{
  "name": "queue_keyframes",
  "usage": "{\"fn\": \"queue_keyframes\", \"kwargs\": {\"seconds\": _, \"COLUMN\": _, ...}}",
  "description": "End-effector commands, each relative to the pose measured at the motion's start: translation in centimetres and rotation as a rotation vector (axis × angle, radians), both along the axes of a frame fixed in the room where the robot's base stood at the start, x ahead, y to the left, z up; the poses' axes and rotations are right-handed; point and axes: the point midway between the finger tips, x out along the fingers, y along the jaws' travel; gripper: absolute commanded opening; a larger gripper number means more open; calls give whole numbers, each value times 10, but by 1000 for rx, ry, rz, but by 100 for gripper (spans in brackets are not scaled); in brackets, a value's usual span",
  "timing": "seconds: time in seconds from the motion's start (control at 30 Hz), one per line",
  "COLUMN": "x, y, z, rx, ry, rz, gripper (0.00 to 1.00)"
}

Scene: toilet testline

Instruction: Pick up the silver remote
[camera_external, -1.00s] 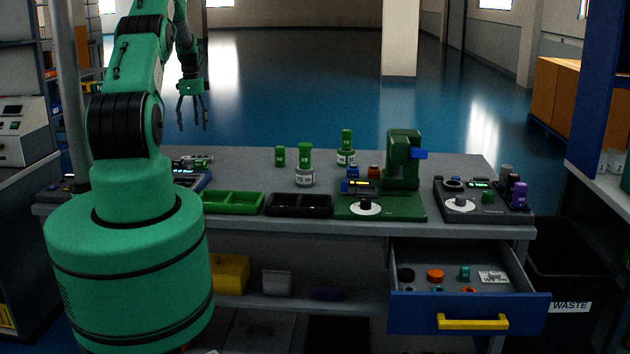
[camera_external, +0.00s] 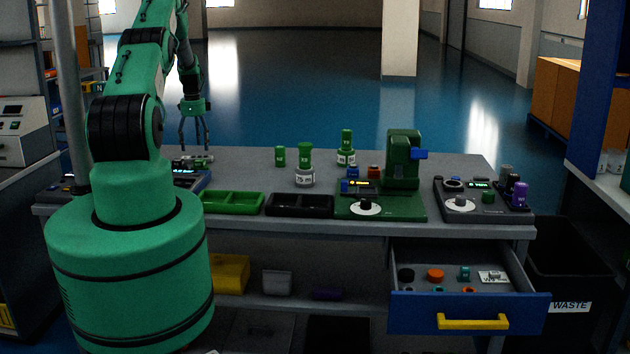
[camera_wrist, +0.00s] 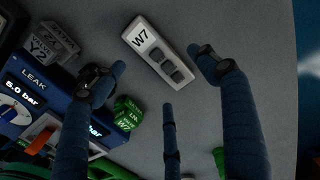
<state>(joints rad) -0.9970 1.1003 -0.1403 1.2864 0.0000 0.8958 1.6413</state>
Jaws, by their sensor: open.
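The silver remote (camera_wrist: 153,44) is a pale grey bar marked W7 with dark buttons. It lies on the grey table (camera_wrist: 222,22) in the wrist view, slanted, between and just beyond the tips of my dark fingers. My gripper (camera_wrist: 162,75) is open and empty above the table, its fingers spread around the remote's near end. In the external view my gripper (camera_external: 195,147) points down over the back left of the tabletop. Small grey items lie below it there, too small to tell which is the remote.
Green bottles (camera_external: 305,165), a green tray (camera_external: 232,202), a black tray (camera_external: 298,204) and a green press (camera_external: 402,160) stand farther right. The blue drawer (camera_external: 468,310) is open.

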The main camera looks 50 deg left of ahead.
Motion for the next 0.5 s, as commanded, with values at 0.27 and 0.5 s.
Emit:
{"fn": "queue_keyframes", "kwargs": {"seconds": 0.27, "x": 0, "y": 0, "z": -1, "rx": 1, "ry": -1, "rz": 0, "gripper": 74}}
{"fn": "queue_keyframes", "kwargs": {"seconds": 0.5, "x": 0, "y": -1, "z": -6, "rx": 0, "ry": 0, "rz": 0, "gripper": 74}}
